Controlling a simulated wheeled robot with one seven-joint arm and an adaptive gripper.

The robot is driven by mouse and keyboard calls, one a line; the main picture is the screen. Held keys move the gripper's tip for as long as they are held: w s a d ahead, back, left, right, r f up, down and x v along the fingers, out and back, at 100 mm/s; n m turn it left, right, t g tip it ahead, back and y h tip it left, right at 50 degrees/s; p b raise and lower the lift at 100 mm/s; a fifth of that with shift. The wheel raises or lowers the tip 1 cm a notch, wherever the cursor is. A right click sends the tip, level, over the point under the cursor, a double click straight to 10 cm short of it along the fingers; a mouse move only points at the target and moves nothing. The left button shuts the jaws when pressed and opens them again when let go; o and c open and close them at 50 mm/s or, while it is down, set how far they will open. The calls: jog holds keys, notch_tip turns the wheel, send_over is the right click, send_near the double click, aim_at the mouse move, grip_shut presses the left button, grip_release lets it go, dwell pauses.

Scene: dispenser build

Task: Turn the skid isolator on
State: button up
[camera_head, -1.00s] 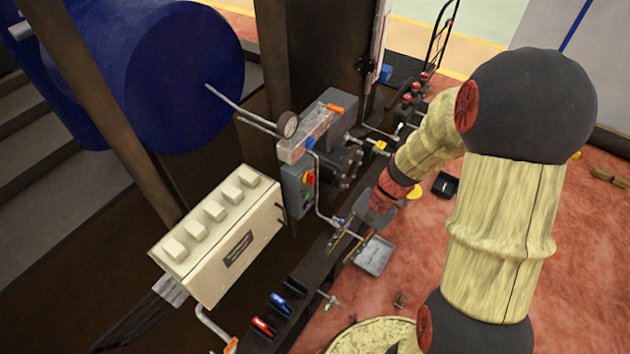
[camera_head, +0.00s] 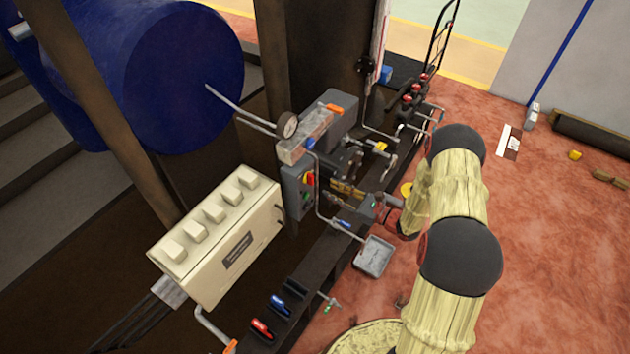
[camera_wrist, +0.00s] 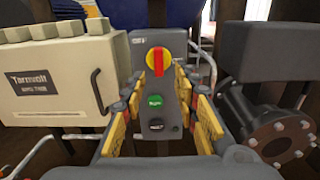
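The isolator is a rotary switch (camera_wrist: 159,62) with a red handle on a yellow disc, on the front of a grey control box (camera_wrist: 140,75). In the wrist view the red handle stands upright. The switch also shows small in the head view (camera_head: 309,179), on the grey box's side. A green button (camera_wrist: 154,102) and a black button (camera_wrist: 156,125) sit below it. My gripper (camera_wrist: 160,94) is open and empty, its yellow-padded fingers spread left and right. It faces the box, with the switch ahead, slightly above the fingertips. The head view shows a gap between them.
A cream Tarmvolt cabinet (camera_wrist: 50,85) with a bar handle stands left of the box. A dark flanged pipe (camera_wrist: 270,130) is close on the right. A thin pipe (camera_head: 318,195) runs down beside the box. A gauge (camera_head: 288,124) sits above.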

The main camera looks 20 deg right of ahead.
aim_at(311, 179)
jog(key=b+x, duration=0.1)
jog(key=x, duration=0.6)
jog(key=shift+w+a+r, duration=0.25)
jog(key=shift+a, duration=0.1)
jog(key=c, duration=0.3)
jog(key=c, duration=0.4)
grip_shut()
